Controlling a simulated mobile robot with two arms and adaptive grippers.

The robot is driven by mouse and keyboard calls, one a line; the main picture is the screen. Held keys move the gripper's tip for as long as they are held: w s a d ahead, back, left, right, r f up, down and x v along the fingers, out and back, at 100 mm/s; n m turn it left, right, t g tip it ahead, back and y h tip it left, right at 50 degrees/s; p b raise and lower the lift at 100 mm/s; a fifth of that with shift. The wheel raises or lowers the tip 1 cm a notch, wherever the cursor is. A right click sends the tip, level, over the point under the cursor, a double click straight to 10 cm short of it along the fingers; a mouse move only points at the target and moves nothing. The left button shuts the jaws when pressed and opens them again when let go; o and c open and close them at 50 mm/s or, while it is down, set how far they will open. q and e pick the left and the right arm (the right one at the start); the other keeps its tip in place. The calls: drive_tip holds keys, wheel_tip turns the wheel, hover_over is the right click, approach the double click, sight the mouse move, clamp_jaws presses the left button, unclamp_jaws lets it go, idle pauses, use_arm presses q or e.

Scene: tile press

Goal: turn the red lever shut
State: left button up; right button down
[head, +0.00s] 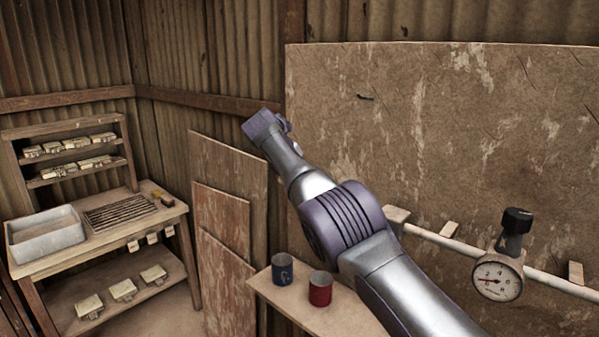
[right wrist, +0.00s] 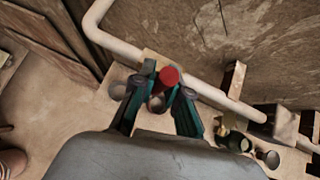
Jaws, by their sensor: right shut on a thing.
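The red lever (right wrist: 169,76) shows in the right wrist view as a rounded red end in front of the pale pipe (right wrist: 205,92). My right gripper (right wrist: 167,82) has its teal fingers on either side of this red end and is shut on it. The lever's base and its angle to the pipe are hidden by the fingers. In the head view my right arm crosses the middle of the picture and neither the lever nor the gripper can be made out. My left gripper is in neither view.
A blue mug (head: 283,270) and a red mug (head: 320,289) stand on a small shelf (head: 345,318). A gauge (head: 497,277) with a black knob (head: 517,220) is on the pipe at right. A workbench (head: 70,256) with a grey basin (head: 45,237) stands at left.

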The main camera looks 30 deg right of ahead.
drive_tip(key=c, duration=1.2)
unclamp_jaws()
drive_tip(key=shift+w+f, duration=0.1)
drive_tip(key=shift+f, duration=0.05)
drive_tip(key=shift+o, duration=0.2)
drive_tip(key=v, duration=1.2)
